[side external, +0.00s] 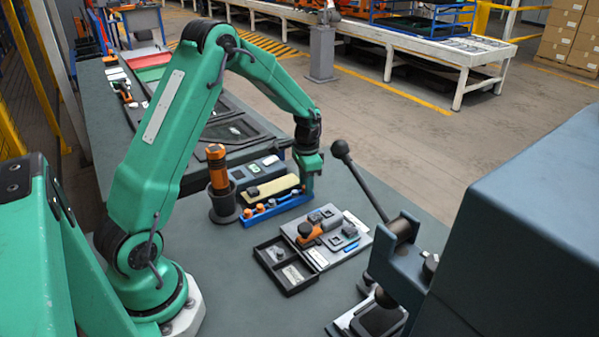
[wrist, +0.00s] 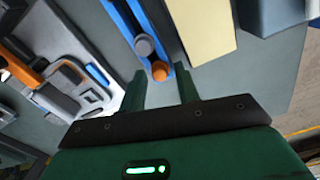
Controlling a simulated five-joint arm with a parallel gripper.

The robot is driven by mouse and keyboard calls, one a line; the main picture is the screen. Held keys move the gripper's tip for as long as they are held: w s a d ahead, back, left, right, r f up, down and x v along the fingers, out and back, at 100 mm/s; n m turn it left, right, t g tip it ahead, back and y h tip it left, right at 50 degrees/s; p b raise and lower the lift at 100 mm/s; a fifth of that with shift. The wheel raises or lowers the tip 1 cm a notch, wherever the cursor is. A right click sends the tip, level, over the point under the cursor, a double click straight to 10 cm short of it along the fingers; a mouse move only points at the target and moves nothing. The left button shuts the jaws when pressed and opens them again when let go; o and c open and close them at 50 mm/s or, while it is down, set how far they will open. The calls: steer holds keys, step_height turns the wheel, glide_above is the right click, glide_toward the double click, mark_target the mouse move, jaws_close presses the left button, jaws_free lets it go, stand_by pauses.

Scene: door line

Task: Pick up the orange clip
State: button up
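An orange clip-like piece (side external: 313,236) lies on the grey tray (side external: 352,222) in the middle of the bench. Dark parts sit against it. In the wrist view, an orange piece (wrist: 20,68) shows at the left edge, partly cut off. My gripper (side external: 308,188) is behind the tray, by the end of the blue rack (side external: 285,206), away from the orange clip. In the wrist view, my gripper (wrist: 162,88) has its two fingers apart, with nothing held between them. An orange round peg (wrist: 160,71) in the blue rack is just beyond the fingertips.
A black divided tray (side external: 286,268) lies in front of the grey tray. An orange-handled tool (side external: 217,165) stands in a dark holder at left. A lever with a round knob (side external: 341,150) rises at right. A yellow block (side external: 268,187) lies behind the rack.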

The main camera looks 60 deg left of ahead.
jaws_close()
steer(key=shift+r, duration=0.1)
stand_by(0.3)
steer(key=shift+r, duration=0.8)
step_height(320, 180, up, 2)
steer(key=shift+r, duration=0.25)
steer(key=s+d+r, duration=0.2)
steer(key=d+r, duration=0.4)
steer(key=d, duration=0.5)
steer(key=shift+s+d+r, duration=0.2)
steer(key=shift+s+r, duration=0.1)
steer(key=shift+r, duration=0.1)
steer(key=shift+d, duration=0.1)
